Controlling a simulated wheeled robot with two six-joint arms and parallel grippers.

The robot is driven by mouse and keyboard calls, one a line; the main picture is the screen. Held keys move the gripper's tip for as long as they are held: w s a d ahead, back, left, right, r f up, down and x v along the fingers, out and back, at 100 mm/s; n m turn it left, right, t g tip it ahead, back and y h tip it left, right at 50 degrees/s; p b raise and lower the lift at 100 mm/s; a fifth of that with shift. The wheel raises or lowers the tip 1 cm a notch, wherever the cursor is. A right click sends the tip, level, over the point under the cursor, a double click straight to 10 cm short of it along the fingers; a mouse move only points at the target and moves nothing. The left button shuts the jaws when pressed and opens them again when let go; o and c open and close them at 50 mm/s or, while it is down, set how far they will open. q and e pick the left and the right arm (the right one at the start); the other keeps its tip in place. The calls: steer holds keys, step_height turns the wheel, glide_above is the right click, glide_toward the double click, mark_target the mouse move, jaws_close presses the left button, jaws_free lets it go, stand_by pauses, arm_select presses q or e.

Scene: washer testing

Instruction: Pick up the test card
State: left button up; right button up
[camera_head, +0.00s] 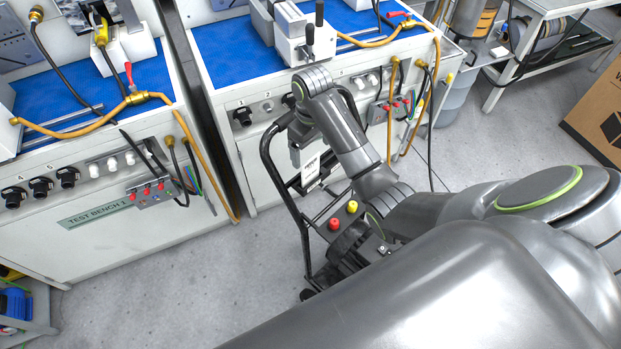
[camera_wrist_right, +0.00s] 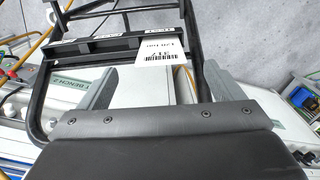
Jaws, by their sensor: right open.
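The test card, a small white tag with a barcode and printed text, shows in the wrist view (camera_wrist_right: 160,50). It stands in a black slotted holder on a black tubular frame. In the head view the card (camera_head: 311,170) shows just below my right gripper (camera_head: 303,155). In the wrist view my right gripper (camera_wrist_right: 160,75) is open, its two grey fingers apart on either side of the card's line. The card appears ahead of the fingertips, and I see no contact. My left gripper is not in view.
The black tubular frame (camera_head: 269,165) stands in front of the second bench (camera_head: 236,98). A red button (camera_head: 334,223) and a yellow button (camera_head: 352,206) sit near my right arm. Another bench with a blue top (camera_head: 60,100) stands left. Grey floor is clear between.

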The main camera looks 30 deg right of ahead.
mark_target(310, 165)
steer(key=shift+w+a+f+b, duration=0.15)
steer(key=shift+f+b, duration=0.25)
steer(key=shift+f, duration=1.5)
steer(key=shift+w+d+f+b, duration=0.1)
steer(key=shift+f+b, duration=0.25)
steer(key=shift+f, duration=1.55)
steer(key=c, duration=0.9)
